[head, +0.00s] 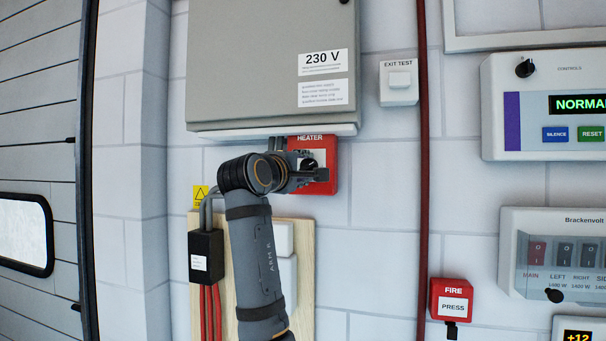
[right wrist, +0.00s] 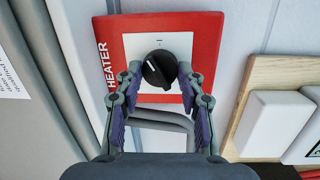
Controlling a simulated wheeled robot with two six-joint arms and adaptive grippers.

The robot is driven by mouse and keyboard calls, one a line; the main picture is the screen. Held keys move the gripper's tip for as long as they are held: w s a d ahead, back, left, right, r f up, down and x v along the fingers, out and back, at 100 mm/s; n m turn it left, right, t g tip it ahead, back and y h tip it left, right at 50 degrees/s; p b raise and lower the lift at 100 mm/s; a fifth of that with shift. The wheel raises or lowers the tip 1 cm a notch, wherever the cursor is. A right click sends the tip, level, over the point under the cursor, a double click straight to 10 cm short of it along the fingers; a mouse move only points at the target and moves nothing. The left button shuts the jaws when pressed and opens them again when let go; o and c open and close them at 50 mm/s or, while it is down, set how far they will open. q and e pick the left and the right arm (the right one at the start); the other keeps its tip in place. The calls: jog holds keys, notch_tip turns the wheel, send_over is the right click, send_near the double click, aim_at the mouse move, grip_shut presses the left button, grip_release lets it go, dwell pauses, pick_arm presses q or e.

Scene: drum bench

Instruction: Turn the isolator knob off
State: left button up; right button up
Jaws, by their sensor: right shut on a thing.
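The isolator knob (right wrist: 160,69) is a round black knob with a white pointer line, on a white plate in the red HEATER box (head: 327,148). In the right wrist view the pointer line slants a little from straight up along the plate. My right gripper (right wrist: 159,80) has one fingertip on each side of the knob and is shut on it. In the head view the right gripper (head: 308,172) is in front of the red box and covers part of it and most of the knob. My left gripper is in neither view.
A grey 230 V cabinet (head: 255,65) hangs just above the red box. A wooden board (head: 306,240) with white boxes and a black cable box (head: 206,255) is below. A red vertical pipe (head: 424,130) and a red FIRE call point (head: 451,298) stand to the right.

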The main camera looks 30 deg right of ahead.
jog(key=n+b, duration=0.1)
jog(key=n, duration=0.2)
jog(key=n+t+b, duration=0.1)
jog(key=n, duration=0.3)
jog(key=shift+s+d+f+t, duration=0.1)
jog(key=shift+f+t, duration=0.05)
jog(key=shift+t, duration=0.15)
jog(key=n+b, duration=0.1)
jog(key=n, duration=0.3)
jog(key=shift+s+t+y, duration=0.1)
jog(key=shift+t+y, duration=0.3)
jog(key=shift+r+n+b, duration=0.2)
jog(key=shift+n+b, duration=0.15)
jog(key=shift+n, duration=0.35)
jog(key=shift+r, duration=0.1)
jog(key=o, duration=0.9)
jog(key=shift+o, duration=1.4)
jog(key=shift+d, duration=0.2)
